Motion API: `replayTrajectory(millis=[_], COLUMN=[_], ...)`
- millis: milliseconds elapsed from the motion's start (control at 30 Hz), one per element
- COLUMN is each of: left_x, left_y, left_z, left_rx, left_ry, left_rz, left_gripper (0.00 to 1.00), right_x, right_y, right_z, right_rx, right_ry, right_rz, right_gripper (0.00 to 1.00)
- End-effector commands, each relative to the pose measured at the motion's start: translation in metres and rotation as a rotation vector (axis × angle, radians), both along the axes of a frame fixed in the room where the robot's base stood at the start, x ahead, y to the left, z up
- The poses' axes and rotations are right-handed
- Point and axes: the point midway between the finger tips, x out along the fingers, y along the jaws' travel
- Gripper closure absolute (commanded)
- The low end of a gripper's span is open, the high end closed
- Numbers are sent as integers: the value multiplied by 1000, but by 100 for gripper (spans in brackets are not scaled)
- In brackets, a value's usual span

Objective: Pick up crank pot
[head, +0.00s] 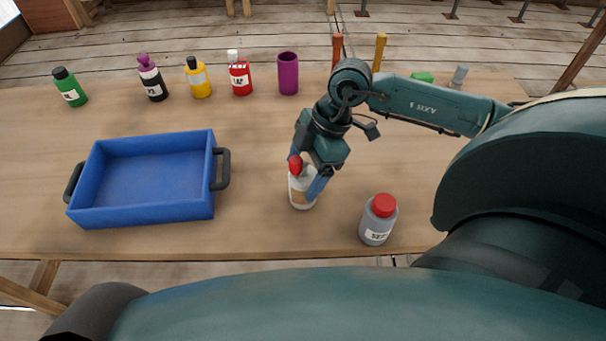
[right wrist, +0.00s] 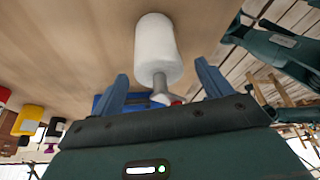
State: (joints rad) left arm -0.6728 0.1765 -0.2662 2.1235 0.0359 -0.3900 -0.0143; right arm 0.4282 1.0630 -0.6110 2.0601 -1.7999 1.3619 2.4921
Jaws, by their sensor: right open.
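I cannot tell which vessel is the crank pot; no label reads clearly enough. The gripper is open, with one blue finger on each side of the bottle's upper part. In the right wrist view the white bottle (right wrist: 158,48) lies ahead of the open fingers (right wrist: 162,88), its narrow grey neck between them. Whether the fingers touch it is unclear. My left gripper is out of view.
A grey bottle with a red cap (head: 378,220) stands close by at the right. A blue tray (head: 150,218) sits empty at the left. Several bottles and a purple cup (head: 288,74) line the table's back. The wooden table (head: 255,225) is clear between tray and white bottle.

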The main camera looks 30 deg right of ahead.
Motion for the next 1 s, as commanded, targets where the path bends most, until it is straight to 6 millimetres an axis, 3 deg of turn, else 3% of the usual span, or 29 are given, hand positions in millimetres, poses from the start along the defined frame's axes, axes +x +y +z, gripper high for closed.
replayTrajectory(millis=[267,1000], left_x=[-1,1], left_y=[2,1], left_z=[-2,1], left_rx=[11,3], left_ry=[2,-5], left_rz=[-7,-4], left_gripper=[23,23], right_x=[0,1], right_y=[2,1], right_z=[-4,-3], right_rx=[0,0], right_ry=[0,-1], right_rz=[0,1], right_gripper=[22,83])
